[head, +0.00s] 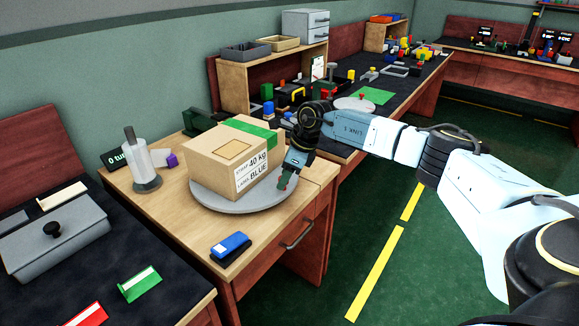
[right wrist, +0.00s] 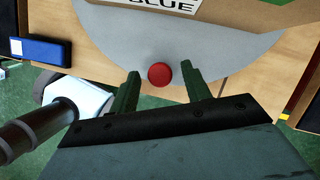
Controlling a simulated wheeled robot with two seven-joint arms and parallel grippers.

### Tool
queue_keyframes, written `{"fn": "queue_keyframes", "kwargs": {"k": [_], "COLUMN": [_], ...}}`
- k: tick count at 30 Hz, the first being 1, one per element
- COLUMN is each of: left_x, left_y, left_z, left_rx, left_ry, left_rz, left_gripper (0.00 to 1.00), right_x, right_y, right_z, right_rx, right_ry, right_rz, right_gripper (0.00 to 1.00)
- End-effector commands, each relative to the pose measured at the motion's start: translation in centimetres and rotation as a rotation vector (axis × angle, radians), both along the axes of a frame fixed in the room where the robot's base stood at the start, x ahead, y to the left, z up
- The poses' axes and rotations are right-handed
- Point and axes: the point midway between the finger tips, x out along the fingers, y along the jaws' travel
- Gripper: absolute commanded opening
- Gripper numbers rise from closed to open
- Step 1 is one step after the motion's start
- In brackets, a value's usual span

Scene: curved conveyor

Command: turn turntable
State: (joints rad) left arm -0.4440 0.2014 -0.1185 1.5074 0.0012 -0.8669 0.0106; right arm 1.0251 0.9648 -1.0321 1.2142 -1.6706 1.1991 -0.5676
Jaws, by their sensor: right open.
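The turntable (head: 215,200) is a round grey disc on a wooden cabinet. A cardboard box (head: 220,168) with a green strap and a label reading "40 kg" and "BLUE" stands on it. A small red knob (right wrist: 159,75) sits near the disc's edge in the right wrist view. My right gripper (head: 286,180) is at the disc's right edge, pointing down. In the right wrist view its green fingers are open, one on each side of the knob, with gaps between. The knob is mostly hidden by the gripper in the head view. My left gripper is not in view.
A blue stapler-like object (head: 230,246) lies at the cabinet's front. A paper roll on a holder (head: 139,165) stands left of the turntable. A cluttered workbench (head: 350,125) is behind my right arm. Green floor (head: 350,220) is open to the right.

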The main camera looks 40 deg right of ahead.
Motion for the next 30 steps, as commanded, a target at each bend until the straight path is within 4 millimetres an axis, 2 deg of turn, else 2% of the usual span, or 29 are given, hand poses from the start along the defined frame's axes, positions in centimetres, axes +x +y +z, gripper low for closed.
{"fn": "queue_keyframes", "kwargs": {"k": [2, 5, 12, 18, 24, 30], "left_x": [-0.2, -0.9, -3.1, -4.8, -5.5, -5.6], "left_y": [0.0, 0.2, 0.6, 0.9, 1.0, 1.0], "left_z": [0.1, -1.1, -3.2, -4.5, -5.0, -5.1], "left_rx": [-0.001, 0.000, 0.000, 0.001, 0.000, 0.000], "left_ry": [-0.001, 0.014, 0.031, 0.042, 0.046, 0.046], "left_rz": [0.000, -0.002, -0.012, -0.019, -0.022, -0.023], "left_gripper": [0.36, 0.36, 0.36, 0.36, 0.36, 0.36], "right_x": [-0.2, -0.6, -2.2, -3.3, -3.8, -3.9], "right_y": [-0.3, -0.6, -2.0, -2.8, -3.2, -3.3], "right_z": [0.7, 2.2, 7.4, 10.7, 12.1, 12.3], "right_rx": [0.000, -0.001, -0.002, 0.000, 0.000, 0.000], "right_ry": [-0.002, -0.003, -0.004, -0.004, -0.002, -0.001], "right_rz": [-0.002, -0.001, -0.003, -0.002, -0.002, -0.001], "right_gripper": [0.48, 0.48, 0.48, 0.48, 0.48, 0.48]}}
